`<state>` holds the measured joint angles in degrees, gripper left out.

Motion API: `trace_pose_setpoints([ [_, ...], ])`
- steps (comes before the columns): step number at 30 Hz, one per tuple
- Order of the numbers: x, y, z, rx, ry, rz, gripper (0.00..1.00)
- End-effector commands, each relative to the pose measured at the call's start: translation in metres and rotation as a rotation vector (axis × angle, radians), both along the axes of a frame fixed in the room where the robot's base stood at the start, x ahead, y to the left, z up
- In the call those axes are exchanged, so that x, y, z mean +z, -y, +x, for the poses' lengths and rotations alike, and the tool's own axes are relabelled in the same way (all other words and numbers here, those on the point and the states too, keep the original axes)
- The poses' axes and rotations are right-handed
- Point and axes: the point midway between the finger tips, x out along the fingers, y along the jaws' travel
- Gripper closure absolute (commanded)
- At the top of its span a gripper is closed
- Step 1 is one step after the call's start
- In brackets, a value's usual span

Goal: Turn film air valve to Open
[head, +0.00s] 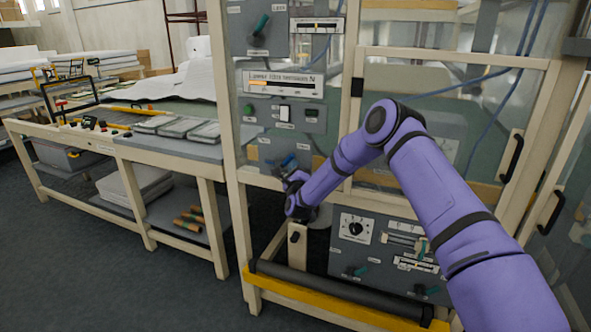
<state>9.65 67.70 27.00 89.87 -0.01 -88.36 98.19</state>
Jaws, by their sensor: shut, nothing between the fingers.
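My gripper (296,177) is at the machine's front, just below a small grey panel that carries a blue-teal lever (289,161). It is small and dark here and partly hidden by my purple wrist; its fingers look shut with nothing held. I cannot tell whether it touches the lever. The labels are too small to read, so I cannot tell which lever is the film air valve. Other teal levers are on the upper panel (261,24) and on the lower panel (359,271), with one more at the lower right (428,290).
A grey roller (340,290) and a yellow bar (330,306) cross the machine's low front. A control box with buttons (284,114) is above my gripper. Glazed doors with a black handle (512,158) stand right. A workbench (180,152) is left; the floor before it is clear.

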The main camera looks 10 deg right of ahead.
Motion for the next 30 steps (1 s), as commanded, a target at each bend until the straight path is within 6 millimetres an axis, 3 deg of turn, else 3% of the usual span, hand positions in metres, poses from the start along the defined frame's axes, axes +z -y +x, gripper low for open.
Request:
trace_pose_setpoints([
  [20, 0.007, -0.003, 0.002, 0.000, -0.055, -0.077, 1.00],
  [30, 0.020, -0.009, 0.007, 0.001, -0.166, -0.233, 1.00],
])
